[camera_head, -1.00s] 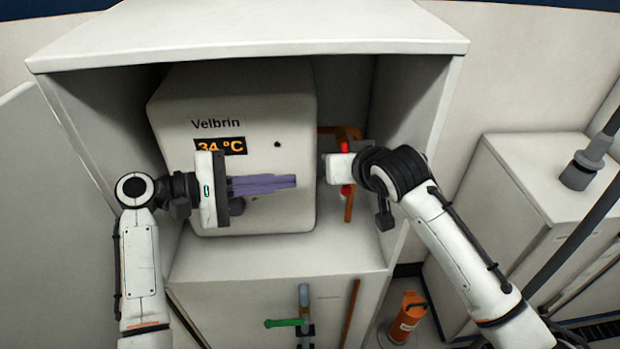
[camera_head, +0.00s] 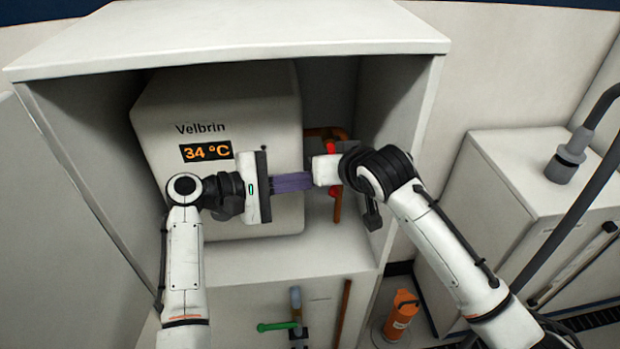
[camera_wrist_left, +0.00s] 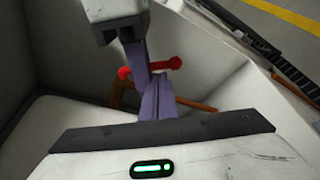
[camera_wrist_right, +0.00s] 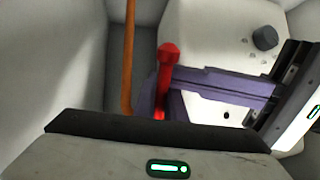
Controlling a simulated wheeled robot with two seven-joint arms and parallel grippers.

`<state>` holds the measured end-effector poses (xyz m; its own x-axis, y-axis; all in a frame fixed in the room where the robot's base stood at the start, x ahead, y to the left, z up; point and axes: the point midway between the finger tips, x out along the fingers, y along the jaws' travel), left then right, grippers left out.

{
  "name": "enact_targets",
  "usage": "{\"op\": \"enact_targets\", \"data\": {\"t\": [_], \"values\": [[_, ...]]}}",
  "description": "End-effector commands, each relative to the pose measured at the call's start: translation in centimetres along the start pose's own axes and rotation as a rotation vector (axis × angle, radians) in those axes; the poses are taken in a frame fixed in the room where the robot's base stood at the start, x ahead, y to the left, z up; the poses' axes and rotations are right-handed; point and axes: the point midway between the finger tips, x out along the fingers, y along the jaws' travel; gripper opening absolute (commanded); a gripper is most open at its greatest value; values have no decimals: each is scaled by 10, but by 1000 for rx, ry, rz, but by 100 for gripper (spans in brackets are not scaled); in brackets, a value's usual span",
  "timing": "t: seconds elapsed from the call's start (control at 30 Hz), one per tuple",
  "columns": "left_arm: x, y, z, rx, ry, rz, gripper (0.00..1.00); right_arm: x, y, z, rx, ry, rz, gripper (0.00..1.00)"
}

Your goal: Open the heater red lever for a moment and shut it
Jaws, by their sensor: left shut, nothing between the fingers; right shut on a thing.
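The heater (camera_head: 235,120), a white box marked Velbrin reading 34 °C, stands in the open cabinet. The red lever (camera_head: 331,148) is at its right side, partly hidden behind my right gripper (camera_head: 327,170). In the right wrist view the red lever (camera_wrist_right: 166,75) stands between the purple fingers of my right gripper, which is shut on it. My left gripper (camera_head: 306,181) is shut and empty, its purple fingers pointing right across the heater front, close to my right gripper. In the left wrist view the red lever (camera_wrist_left: 150,69) shows beyond its fingers (camera_wrist_left: 157,97).
Orange-brown pipes (camera_head: 338,207) run beside the lever. The cabinet's right wall (camera_head: 400,130) is close to my right arm. Below are a green-handled valve (camera_head: 277,326) and an orange cylinder (camera_head: 401,314). A dark knob (camera_wrist_right: 265,38) is on the heater.

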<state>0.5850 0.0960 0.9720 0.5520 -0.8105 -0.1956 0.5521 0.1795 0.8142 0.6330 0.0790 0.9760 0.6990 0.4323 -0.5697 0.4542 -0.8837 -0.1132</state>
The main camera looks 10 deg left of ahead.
Motion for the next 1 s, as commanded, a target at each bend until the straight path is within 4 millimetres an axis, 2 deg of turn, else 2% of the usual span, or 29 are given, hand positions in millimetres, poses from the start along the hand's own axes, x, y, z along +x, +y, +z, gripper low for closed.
{"op": "enact_targets", "data": {"t": [0.2, 0.4, 0.43, 0.53, 0.83, 1.0], "values": [[0, 0, 13, 2, -3, -1, 0, 1, 0, 2, 0, -5, 0, 0], [2, 1, 16, 3, -13, -2, 0, 1, 0, 2, 0, -4, 1, 0], [2, 1, 16, 3, -13, -2, 0, 1, 0, 2, 0, -4, 1, 14], [2, 1, 16, 3, -12, -1, 0, 1, 0, 2, 0, -4, 1, 29], [1, 1, 12, 1, -3, 0, 0, -2, 0, 1, 0, -1, 0, 29], [0, 1, 12, 1, -1, 0, 0, -19, 0, 0, 0, 1, -1, 29]]}}
